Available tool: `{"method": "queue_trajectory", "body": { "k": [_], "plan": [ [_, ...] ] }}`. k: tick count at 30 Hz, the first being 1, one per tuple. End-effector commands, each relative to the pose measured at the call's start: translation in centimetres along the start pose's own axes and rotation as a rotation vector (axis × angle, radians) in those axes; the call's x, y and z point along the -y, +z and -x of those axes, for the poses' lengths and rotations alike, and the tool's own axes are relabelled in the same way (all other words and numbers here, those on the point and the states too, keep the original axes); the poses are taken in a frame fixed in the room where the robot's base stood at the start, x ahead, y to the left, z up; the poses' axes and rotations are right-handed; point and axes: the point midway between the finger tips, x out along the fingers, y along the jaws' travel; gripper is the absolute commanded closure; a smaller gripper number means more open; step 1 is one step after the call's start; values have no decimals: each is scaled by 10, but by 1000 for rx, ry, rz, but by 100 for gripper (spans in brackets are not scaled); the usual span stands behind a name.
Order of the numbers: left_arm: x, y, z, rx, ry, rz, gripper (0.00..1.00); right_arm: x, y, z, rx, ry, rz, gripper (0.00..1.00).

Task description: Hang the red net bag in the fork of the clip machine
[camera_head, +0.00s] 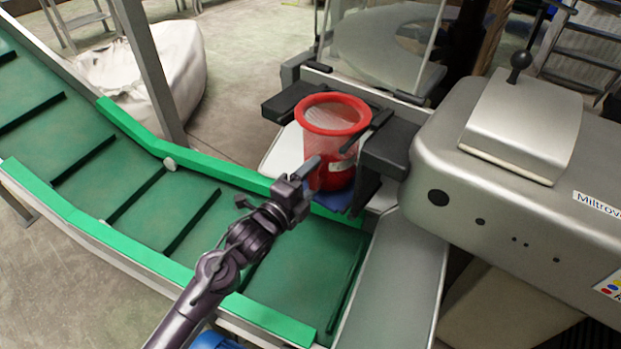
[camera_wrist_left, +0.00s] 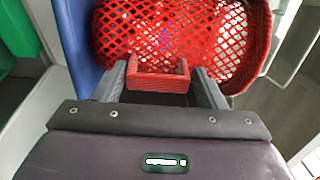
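The red net bag (camera_head: 331,142) is upright at the clip machine, with a thick red rim ring on top, see-through mesh and red contents low down. The ring lies between dark arms of the machine's fork (camera_head: 285,102); I cannot tell whether they bear it. My left gripper (camera_head: 308,172) is at the bag's near left side. In the left wrist view the bag's mesh (camera_wrist_left: 165,35) fills the top, and a red U-shaped block (camera_wrist_left: 158,84) lies between the two fingers. Whether they press on it is unclear. My right gripper is not in view.
A green cleated conveyor (camera_head: 130,195) with raised green edges runs below my left arm. The grey machine housing (camera_head: 520,215) stands close on the right. A blue plate (camera_head: 333,201) shows beneath the bag. A clear guard (camera_head: 380,45) stands behind it.

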Motion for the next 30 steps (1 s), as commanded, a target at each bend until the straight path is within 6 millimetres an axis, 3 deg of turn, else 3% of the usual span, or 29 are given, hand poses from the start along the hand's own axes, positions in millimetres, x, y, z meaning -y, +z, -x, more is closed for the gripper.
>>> {"method": "queue_trajectory", "body": {
  "k": [4, 16, 24, 30],
  "plan": [
    [0, 0, 0, 0, 0, 0, 17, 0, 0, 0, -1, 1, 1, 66],
    [-1, 0, 0, 0, 2, 1, 17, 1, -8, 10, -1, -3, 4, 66],
    [-2, 0, 52, 0, 5, -1, 17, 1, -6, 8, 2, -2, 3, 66],
    [-1, 0, 74, 0, 2, 0, 17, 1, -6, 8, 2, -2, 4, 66]
  ]
}}
